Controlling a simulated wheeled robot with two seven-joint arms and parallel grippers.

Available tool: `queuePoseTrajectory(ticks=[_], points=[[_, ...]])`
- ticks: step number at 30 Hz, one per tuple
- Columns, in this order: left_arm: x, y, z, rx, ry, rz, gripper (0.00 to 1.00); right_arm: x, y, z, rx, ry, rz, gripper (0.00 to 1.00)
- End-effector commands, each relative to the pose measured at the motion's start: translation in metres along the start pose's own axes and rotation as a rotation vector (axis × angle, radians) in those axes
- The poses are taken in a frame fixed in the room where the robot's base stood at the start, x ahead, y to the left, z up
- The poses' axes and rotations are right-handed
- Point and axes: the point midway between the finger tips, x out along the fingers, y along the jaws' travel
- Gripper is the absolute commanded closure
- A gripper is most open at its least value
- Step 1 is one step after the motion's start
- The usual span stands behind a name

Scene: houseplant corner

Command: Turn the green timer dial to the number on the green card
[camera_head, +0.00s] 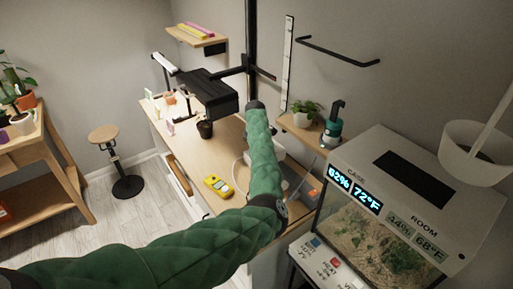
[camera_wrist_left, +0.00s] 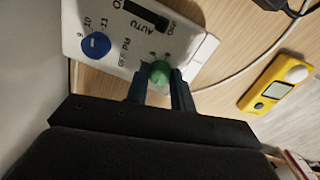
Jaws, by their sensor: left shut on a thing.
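In the left wrist view a white timer box (camera_wrist_left: 200,45) lies on the wooden bench. It carries a blue dial (camera_wrist_left: 95,44) and a green dial (camera_wrist_left: 159,73). My left gripper (camera_wrist_left: 160,82) is shut on the green dial, one dark finger on each side. The dial's pointer setting cannot be read. In the head view my green-sleeved left arm covers most of the white box (camera_head: 278,148), and the gripper is hidden. My right gripper is in neither view.
A yellow meter (camera_head: 218,186) lies on the bench, near a pale cable (camera_wrist_left: 232,80). A black lamp (camera_head: 210,92) hangs over the bench. A shelf (camera_head: 299,131) with a plant and teal bottle stands right. A terrarium (camera_head: 400,190) fills the right foreground.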

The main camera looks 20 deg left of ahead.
Motion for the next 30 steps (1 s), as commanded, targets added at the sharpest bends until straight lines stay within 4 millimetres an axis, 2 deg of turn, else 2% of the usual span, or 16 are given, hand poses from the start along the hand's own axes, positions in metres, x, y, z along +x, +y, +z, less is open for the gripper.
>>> queuePoseTrajectory(ticks=[10, 11, 13, 14, 23, 30], points=[[-0.0018, 0.0014, 0.0004, -0.001, 0.001, 0.002, 0.99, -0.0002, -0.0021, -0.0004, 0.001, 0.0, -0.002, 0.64], [-0.0018, 0.0014, 0.0004, -0.001, 0.001, 0.003, 0.7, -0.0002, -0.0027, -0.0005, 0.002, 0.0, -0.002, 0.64], [-0.0018, 0.0013, 0.0004, 0.0, 0.001, 0.002, 0.57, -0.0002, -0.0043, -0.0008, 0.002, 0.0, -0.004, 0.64], [-0.0016, 0.0012, 0.0003, 0.0, 0.001, 0.002, 0.54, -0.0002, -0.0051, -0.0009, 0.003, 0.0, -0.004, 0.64], [-0.0007, 0.0005, 0.0001, 0.004, 0.0, 0.001, 0.54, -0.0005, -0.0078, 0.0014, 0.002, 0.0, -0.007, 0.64], [-0.0009, 0.0005, -0.0001, 0.107, -0.005, 0.001, 0.54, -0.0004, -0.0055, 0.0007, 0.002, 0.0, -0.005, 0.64]])
